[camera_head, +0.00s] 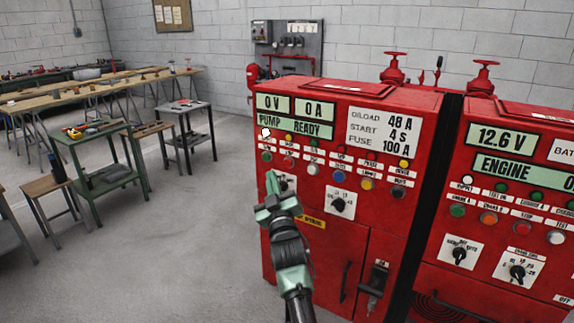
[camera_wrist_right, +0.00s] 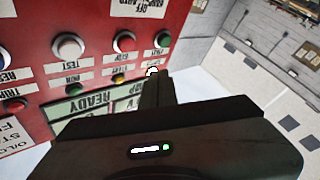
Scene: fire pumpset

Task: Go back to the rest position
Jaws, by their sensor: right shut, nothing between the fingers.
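My right gripper (camera_head: 269,184) is in front of the left red control cabinet (camera_head: 385,215), near the rotary switch (camera_head: 285,183) at its left edge, which it partly covers. Its fingers are together with nothing between them. In the right wrist view, the closed fingers (camera_wrist_right: 156,85) point at the cabinet panel, which appears upside down with several buttons and a READY display (camera_wrist_right: 92,104). I cannot tell from these views whether the fingertips touch the panel. My left gripper is in neither view.
A second red cabinet (camera_head: 500,150) reading 12.6 V stands close on the right. A green cart (camera_head: 100,160) and several workbenches (camera_head: 90,95) stand at the left. Grey floor (camera_head: 180,240) is free between them and the cabinet. A wall board (camera_head: 290,38) hangs behind.

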